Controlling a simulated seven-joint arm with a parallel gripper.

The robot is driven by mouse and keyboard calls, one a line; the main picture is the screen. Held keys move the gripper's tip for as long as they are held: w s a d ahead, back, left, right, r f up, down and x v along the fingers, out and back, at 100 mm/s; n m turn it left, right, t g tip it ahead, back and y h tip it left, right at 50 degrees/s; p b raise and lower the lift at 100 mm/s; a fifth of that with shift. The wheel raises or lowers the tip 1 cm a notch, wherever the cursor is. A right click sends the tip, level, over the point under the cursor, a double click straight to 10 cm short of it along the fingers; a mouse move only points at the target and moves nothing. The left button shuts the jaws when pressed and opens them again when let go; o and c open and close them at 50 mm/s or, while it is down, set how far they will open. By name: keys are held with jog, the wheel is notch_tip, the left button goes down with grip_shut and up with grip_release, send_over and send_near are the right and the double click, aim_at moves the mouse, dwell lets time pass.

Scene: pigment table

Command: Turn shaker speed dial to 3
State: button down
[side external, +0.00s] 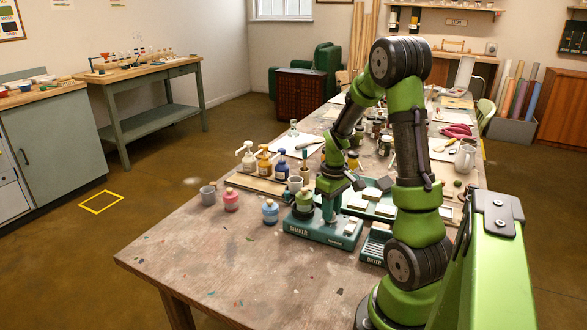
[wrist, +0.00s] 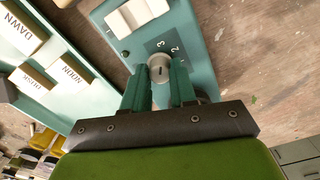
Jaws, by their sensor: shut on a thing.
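The shaker (side external: 322,230) is a teal box labelled SHAKER on the near part of the table. A dark green jar (side external: 304,201) stands at its left end. In the wrist view the shaker's teal panel (wrist: 122,45) shows a round grey metal speed dial (wrist: 159,68) with printed numbers, among them 2 and 3, beside it. My gripper (wrist: 159,82) has its two green fingers shut on the dial, one on each side. I cannot tell which number the dial's mark points to.
A white switch (wrist: 136,15) sits on the panel close to the dial. A box labelled DRYER (side external: 374,244) stands right of the shaker. A tray (wrist: 52,80) with labelled blocks is beside it. Pink (side external: 231,200) and blue (side external: 270,212) jars stand to the left. The table's front left is clear.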

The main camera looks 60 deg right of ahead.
jog(key=shift+n, duration=0.3)
dwell(0.4)
jog(key=c, duration=0.9)
grip_release()
notch_tip(320, 180, up, 17)
jog(key=a+r+m+t+y, duration=0.1)
jog(key=a+t, duration=0.6)
jog(key=a, duration=2.1)
jog(key=shift+r+y, duration=0.5)
